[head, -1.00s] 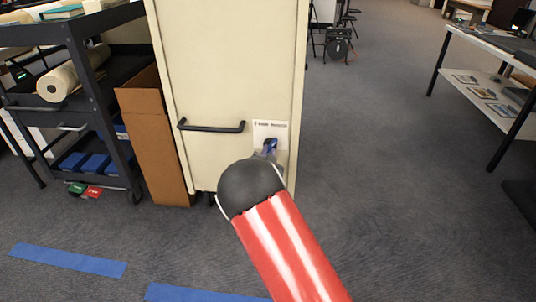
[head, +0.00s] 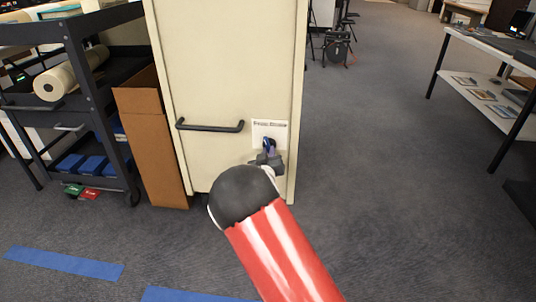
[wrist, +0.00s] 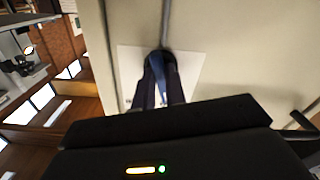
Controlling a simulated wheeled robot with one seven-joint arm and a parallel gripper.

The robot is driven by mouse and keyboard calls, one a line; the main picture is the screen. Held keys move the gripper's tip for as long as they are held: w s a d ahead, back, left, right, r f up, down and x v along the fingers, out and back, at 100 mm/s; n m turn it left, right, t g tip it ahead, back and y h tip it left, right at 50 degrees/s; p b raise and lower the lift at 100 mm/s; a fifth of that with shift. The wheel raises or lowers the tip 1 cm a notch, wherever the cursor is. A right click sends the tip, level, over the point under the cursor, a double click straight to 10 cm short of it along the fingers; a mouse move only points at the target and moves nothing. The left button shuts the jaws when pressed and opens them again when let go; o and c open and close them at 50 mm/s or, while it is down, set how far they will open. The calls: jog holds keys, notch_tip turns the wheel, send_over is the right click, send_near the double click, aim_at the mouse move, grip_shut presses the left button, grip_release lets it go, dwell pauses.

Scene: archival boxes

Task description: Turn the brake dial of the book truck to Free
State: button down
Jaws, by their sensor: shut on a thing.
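The cream book truck (head: 225,70) stands upright in front of me in the head view. A white label plate (head: 283,130) is on its end panel, right of the black handle, with print too small to read. The blue brake dial (wrist: 158,72) shows between my fingers in the wrist view, in front of the white plate (wrist: 190,68). My gripper (head: 268,147) is at the plate and shut on the dial. My fingers (wrist: 160,88) cover the dial's sides, and its setting cannot be read.
A black handle bar (head: 210,126) sticks out left of the plate. A brown cardboard box (head: 152,145) and a dark cart (head: 92,85) stand to the left. A table (head: 490,60) stands at the right. The carpet between truck and table is clear.

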jog(key=shift+n, duration=1.5)
jog(key=c, duration=1.4)
grip_release()
jog(key=shift+c, duration=0.2)
jog(key=s+p, duration=0.1)
jog(key=s, duration=0.6)
jog(key=shift+s+a, duration=0.15)
jog(key=shift+s, duration=0.25)
